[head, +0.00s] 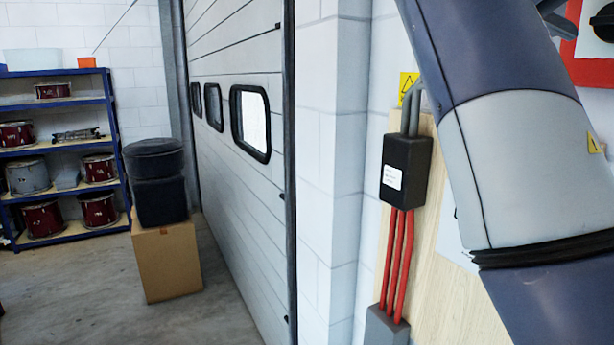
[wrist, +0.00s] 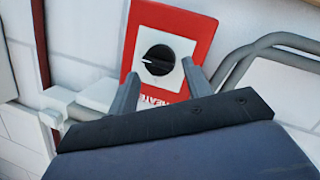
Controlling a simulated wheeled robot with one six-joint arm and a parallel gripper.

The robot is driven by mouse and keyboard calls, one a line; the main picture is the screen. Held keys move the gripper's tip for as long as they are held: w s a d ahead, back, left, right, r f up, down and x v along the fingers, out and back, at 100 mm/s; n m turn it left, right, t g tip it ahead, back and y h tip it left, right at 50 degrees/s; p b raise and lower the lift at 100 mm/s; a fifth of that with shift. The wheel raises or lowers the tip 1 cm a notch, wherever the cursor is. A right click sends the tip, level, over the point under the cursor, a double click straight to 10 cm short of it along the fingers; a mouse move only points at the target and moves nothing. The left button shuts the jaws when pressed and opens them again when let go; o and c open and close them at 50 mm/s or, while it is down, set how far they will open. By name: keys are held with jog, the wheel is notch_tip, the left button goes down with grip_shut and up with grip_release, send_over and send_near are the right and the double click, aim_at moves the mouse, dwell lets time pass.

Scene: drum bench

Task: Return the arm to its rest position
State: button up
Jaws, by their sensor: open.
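In the wrist view my gripper (wrist: 158,82) is open and empty, its two grey fingers apart. Beyond the fingers is a red panel (wrist: 193,24) with a black rotary knob (wrist: 158,60) on a white plate. The knob shows between the fingertips; I cannot tell how far off it is. The lettering at the plate's lower edge is partly hidden by a finger. Part of the red panel (head: 590,72) shows at the top right, behind my arm.
A black box (head: 405,165) with red conduits (head: 397,265) is on the wooden board (head: 450,290) beside my arm. Grey pipes (wrist: 270,42) run right of the panel. A roller door (head: 235,175), a cardboard box (head: 167,265) and a drum shelf (head: 60,105) stand left, with open floor between.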

aim_at(607, 20)
jog(key=v, duration=0.8)
jog(key=x, duration=1.1)
jog(key=n, duration=0.2)
jog(key=shift+f+n+h, duration=0.15)
jog(key=shift+n+h, duration=0.15)
jog(key=shift+h, duration=0.1)
jog(key=n+h, duration=0.1)
jog(key=n, duration=0.2)
jog(key=shift+f+n+g+b, duration=0.15)
jog(key=shift+n+g+b, duration=0.15)
jog(key=n+h+b, duration=0.1)
jog(key=n+b, duration=0.1)
jog(key=n, duration=0.3)
jog(key=shift+f, duration=0.2)
jog(key=shift+n+t+h, duration=0.4)
jog(key=shift+n, duration=0.8)
jog(key=shift+r, duration=0.2)
